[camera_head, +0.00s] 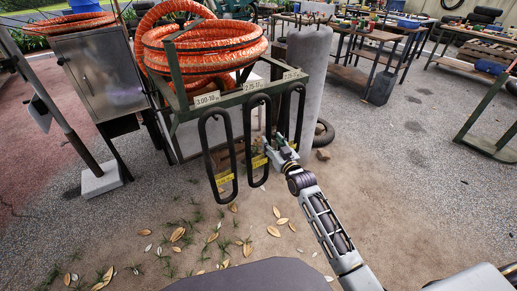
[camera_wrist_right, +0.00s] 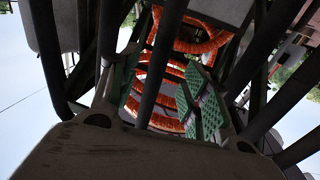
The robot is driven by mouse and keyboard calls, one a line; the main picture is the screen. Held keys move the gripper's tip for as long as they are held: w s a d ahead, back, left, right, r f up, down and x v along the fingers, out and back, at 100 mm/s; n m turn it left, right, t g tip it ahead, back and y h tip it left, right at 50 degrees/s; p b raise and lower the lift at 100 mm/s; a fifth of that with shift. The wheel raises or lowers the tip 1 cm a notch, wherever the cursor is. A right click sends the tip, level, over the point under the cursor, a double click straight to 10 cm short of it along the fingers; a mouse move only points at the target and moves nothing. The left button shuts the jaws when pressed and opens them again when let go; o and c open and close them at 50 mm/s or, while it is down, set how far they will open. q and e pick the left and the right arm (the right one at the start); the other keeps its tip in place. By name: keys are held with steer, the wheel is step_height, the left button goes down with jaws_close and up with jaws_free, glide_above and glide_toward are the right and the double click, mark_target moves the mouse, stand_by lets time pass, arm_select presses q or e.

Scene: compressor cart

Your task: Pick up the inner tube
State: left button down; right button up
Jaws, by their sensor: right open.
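Three black inner tubes hang as long narrow loops from a green rack in the head view: a left one (camera_head: 234,150), a middle one (camera_head: 247,135) and a right one (camera_head: 301,105). Yellow tags show low on the left and middle loops. My right gripper (camera_head: 281,149) is at the lower part of the middle and right loops. In the right wrist view its green-padded fingers (camera_wrist_right: 163,90) are spread apart, with a black tube strand (camera_wrist_right: 160,65) passing between them. I cannot tell which loop that strand belongs to. My left gripper is not in view.
The green rack (camera_head: 222,98) carries size labels and orange hose coils (camera_head: 205,55) above. A grey cylinder (camera_head: 306,75) stands close behind the right loop. A metal cabinet (camera_head: 103,75) is at left. Leaves lie on open ground in front; workbenches (camera_head: 375,37) stand behind.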

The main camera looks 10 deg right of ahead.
mark_target(269, 138)
steer(key=shift+w+a+f+b, duration=0.1)
steer(key=shift+w+a+b, duration=0.1)
steer(key=shift+w, duration=0.65)
steer(key=shift+w+a+b, duration=0.1)
steer(key=shift+w+b, duration=0.05)
steer(key=shift+w, duration=0.7)
steer(key=shift+w+a, duration=0.1)
steer(key=shift+w, duration=0.4)
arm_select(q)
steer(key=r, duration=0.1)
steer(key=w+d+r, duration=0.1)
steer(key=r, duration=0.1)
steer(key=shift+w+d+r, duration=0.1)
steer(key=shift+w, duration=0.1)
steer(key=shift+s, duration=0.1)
arm_select(e)
steer(key=shift+c, duration=0.5)
jaws_close()
